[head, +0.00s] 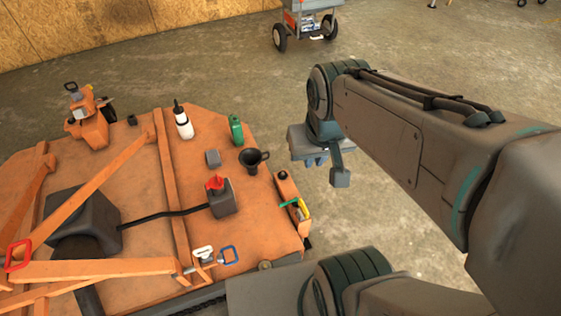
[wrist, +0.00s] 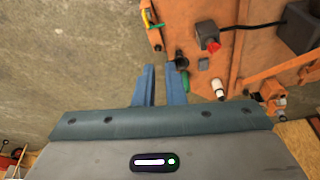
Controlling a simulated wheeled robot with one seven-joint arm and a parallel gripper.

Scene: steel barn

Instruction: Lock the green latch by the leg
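The green latch (head: 289,204) is a small green handle at the right edge of the orange deck, beside a short orange post (head: 284,187) and a yellow part (head: 304,209). In the wrist view the green latch (wrist: 157,27) shows small near the top, by the yellow part (wrist: 146,18). Its exact position is too small to tell. My gripper (head: 316,162) hangs beyond the deck's right edge, apart from the latch. In the wrist view its two blue fingers (wrist: 162,72) stand apart with nothing between them.
On the orange deck (head: 140,215) stand a black funnel (head: 252,160), a green container (head: 236,129), a white bottle (head: 183,122) and a grey box with a red knob (head: 223,198). White (head: 203,254), blue (head: 229,255) and red (head: 18,255) handles also show. Concrete floor right of the deck is open.

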